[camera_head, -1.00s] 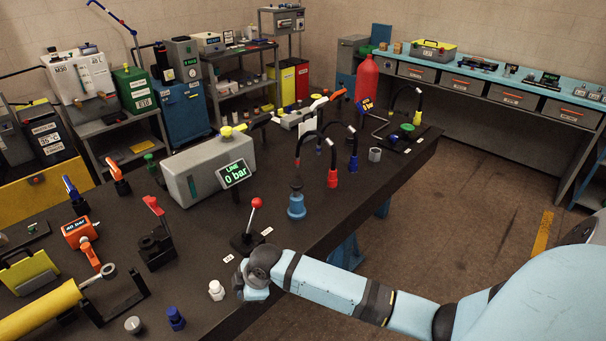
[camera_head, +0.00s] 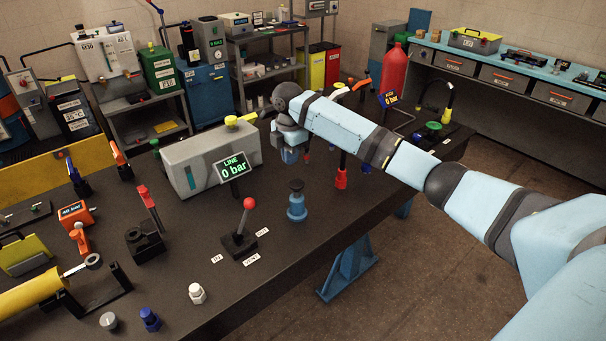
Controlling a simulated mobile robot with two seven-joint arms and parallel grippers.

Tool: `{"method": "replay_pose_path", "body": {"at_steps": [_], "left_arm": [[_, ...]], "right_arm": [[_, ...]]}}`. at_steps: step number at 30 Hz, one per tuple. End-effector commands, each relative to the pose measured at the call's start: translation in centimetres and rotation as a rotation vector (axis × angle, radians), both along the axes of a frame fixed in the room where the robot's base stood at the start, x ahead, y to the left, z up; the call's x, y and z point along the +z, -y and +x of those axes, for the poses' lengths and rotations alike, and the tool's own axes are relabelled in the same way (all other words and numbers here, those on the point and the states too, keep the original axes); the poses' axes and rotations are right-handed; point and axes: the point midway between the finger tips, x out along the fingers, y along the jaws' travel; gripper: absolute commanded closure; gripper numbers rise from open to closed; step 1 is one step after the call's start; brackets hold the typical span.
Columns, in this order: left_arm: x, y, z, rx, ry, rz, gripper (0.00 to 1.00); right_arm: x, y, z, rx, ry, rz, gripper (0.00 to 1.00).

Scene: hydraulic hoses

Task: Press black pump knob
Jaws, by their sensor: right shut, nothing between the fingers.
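A blue cylindrical fitting (camera_head: 297,207) stands upright on the dark bench, with a dark knob (camera_head: 296,186) on top. I cannot tell for sure whether this is the black pump knob. My right gripper (camera_head: 289,153) is shut and empty. It points down over the bench, behind the blue fitting in the picture and right of the grey pump box (camera_head: 205,160). Whether its tips touch anything is unclear. A display (camera_head: 234,168) in front of the box reads "LINE 0 bar". My left gripper is not in view.
A red-knobbed lever (camera_head: 244,222) stands in front of the display. My right forearm hides much of the hoses; a red hose end (camera_head: 341,179) shows below it. A red cylinder (camera_head: 394,72) stands behind. The bench (camera_head: 300,255) is clear at its front right.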

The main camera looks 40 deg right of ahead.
Motion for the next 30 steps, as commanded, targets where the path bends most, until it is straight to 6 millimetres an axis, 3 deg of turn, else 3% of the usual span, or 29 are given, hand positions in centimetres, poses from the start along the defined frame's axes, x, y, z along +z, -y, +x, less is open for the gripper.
{"method": "replay_pose_path", "body": {"at_steps": [1, 6, 18, 23, 30], "left_arm": [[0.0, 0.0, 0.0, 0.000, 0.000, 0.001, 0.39], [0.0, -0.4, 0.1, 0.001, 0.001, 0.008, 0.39], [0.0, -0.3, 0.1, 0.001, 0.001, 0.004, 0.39], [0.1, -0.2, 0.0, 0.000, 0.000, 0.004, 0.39], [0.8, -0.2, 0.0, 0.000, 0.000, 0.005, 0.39]], "right_arm": [[1.4, 1.1, 0.7, 0.006, 0.001, 0.000, 1.00], [3.7, 3.2, 1.6, 0.027, -0.007, 0.003, 1.00], [4.1, 3.5, 1.7, 0.032, -0.009, 0.006, 1.00], [3.1, 3.5, 1.7, 0.031, -0.010, 0.006, 1.00], [-1.2, 3.5, 1.6, 0.031, -0.013, 0.006, 1.00]]}}
